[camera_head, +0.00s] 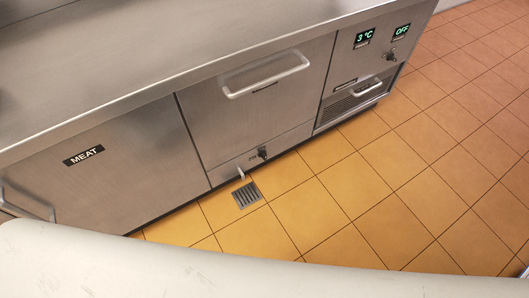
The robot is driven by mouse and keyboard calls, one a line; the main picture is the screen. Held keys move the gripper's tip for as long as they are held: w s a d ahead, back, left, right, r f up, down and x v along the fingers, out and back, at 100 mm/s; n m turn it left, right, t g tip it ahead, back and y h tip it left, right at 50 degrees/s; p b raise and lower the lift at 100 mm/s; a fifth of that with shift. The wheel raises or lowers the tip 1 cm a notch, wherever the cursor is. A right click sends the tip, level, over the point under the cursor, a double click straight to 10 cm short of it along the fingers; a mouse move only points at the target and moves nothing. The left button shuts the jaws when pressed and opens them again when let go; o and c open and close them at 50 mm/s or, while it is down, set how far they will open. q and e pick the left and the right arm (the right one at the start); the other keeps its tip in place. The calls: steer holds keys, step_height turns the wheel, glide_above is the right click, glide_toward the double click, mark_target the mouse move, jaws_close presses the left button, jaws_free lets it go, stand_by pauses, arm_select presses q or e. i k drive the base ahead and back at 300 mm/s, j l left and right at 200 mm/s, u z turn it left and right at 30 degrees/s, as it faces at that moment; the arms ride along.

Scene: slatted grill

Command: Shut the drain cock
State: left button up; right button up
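The drain cock (262,153) is a small dark handle low on the steel front, below the middle drawer. A small label sits just left of it. A short pale spout (241,173) points down beside it, above a square floor grate (246,195). The handle is too small to tell whether it is turned open or shut. No water is clearly visible at the spout. Neither of my grippers is in view.
A steel counter (150,45) runs along the back. Below it are a door labelled MEAT (110,155), a drawer handle (266,75), and a panel with displays reading 3 °C (364,37) and OFF (401,31). The orange tiled floor (400,185) is clear. A pale curved surface covers the bottom.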

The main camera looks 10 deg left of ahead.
mark_target(264, 156)
steer(key=i+l+u, duration=0.1)
steer(key=l, duration=0.25)
steer(key=i+l+u, duration=0.2)
steer(key=l, duration=0.5)
steer(key=i+l+u, duration=0.1)
steer(key=l, duration=0.25)
steer(key=i, duration=0.1)
